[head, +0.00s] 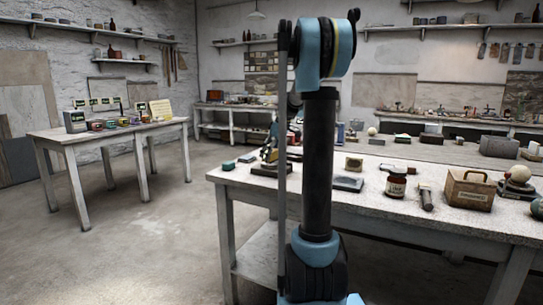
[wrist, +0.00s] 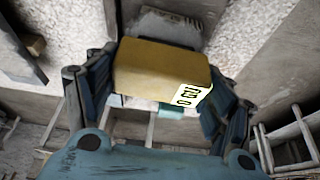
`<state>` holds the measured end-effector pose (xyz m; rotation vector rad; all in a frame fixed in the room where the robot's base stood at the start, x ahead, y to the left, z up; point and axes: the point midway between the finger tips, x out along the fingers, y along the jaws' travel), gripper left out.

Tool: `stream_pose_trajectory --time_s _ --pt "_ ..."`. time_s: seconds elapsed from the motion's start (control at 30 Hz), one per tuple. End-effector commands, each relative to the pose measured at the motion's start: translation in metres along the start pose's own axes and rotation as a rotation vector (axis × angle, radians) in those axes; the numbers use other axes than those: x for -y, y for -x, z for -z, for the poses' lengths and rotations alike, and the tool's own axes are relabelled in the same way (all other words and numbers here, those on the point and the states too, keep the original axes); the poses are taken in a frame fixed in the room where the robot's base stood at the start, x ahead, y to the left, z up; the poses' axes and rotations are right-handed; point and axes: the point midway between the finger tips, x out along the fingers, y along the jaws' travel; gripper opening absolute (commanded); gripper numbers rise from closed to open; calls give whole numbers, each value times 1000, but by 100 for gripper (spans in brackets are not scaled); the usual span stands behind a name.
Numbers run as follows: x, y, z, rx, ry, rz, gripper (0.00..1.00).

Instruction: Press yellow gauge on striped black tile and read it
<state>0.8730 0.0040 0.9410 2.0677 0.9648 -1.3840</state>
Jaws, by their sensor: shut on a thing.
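The yellow gauge (wrist: 155,70) is a yellow block between the fingers of my gripper (wrist: 150,90) in the wrist view. My gripper is shut on it. A pale panel with dark characters (wrist: 188,98) shows at its right end; the characters are turned and I cannot read them surely. In the head view my gripper is mostly hidden behind my own arm, near the left end of the speckled table. I cannot pick out a striped black tile in either view.
The speckled table (head: 410,212) carries a grey slab (head: 348,183), a dark jar (head: 396,184), a brush (head: 426,197), a wooden box (head: 468,190) and a pale sphere (head: 520,173). A second table (head: 100,135) at left holds small pots and cards. Open floor lies between them.

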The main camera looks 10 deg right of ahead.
Motion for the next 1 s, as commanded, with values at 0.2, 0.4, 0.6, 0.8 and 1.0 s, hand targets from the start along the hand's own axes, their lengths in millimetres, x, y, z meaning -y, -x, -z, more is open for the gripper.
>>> stream_pose_trajectory --time_s 0.2,0.4,0.6,0.8,1.0 --pt "-1 -1 -1 0 -1 0 56" --pt "-1 -3 -2 0 -1 -1 56" --pt "-1 -5 -3 0 -1 -1 56" --pt "-1 -6 -4 0 -2 -1 56" --pt "-1 -8 -4 0 -2 -1 56"
